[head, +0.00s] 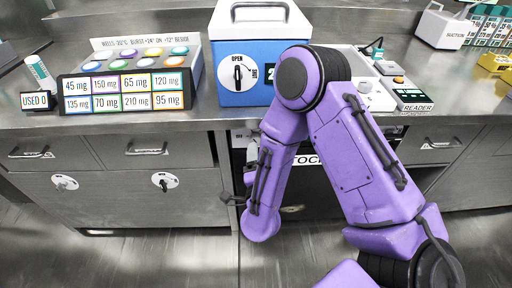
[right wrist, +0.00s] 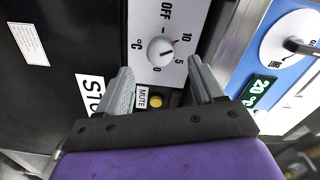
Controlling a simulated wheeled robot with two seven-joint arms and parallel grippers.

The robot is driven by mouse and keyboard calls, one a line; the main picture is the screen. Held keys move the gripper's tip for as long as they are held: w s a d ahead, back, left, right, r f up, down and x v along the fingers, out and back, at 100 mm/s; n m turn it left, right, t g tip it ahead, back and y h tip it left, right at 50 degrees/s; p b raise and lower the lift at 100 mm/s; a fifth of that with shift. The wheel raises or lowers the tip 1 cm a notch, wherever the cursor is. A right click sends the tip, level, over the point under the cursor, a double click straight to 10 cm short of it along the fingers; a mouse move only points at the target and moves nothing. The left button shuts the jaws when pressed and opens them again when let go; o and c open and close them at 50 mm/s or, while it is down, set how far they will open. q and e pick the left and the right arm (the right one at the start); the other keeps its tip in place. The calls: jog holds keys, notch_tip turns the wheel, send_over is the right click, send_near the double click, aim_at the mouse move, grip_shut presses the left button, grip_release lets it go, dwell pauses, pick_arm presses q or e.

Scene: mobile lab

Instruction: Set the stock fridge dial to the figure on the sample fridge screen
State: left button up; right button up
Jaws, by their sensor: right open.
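The stock fridge (head: 318,185) is the dark unit under the counter, its label partly hidden by my right arm. The sample fridge (head: 240,55) is the blue and white box on the counter. My left gripper is out of view.
A MUTE label and yellow button (right wrist: 156,100) sit just below the dial, between the fingers. The sample fridge's OPEN knob (head: 238,72) is above. A dose rack (head: 125,90) stands left and a reader (head: 411,98) right on the counter.

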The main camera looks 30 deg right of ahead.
jog(key=v, duration=0.4)
jog(key=shift+s, duration=0.1)
jog(key=s+a+f+n+g+y, duration=0.1)
jog(key=s+f+n+g+y, duration=0.15)
jog(key=f+n, duration=0.4)
jog(key=s+a+f+n+g+y, duration=0.1)
jog(key=s+f+n+g+y, duration=0.15)
jog(key=f+n+y, duration=0.4)
jog(key=s+d+f+g+h, duration=0.3)
jog(key=s+f+g, duration=0.2)
jog(key=s+f, duration=0.3)
jog(key=s+d+f+g, duration=0.2)
jog(key=s+d+f, duration=0.1)
jog(key=s, duration=0.5)
notch_tip(320, 180, up, 12)
jog(key=p, duration=1.2)
jog(key=shift+s+a+f+n, duration=0.15)
jog(key=shift+s+a+n, duration=0.1)
jog(key=shift+n, duration=0.15)
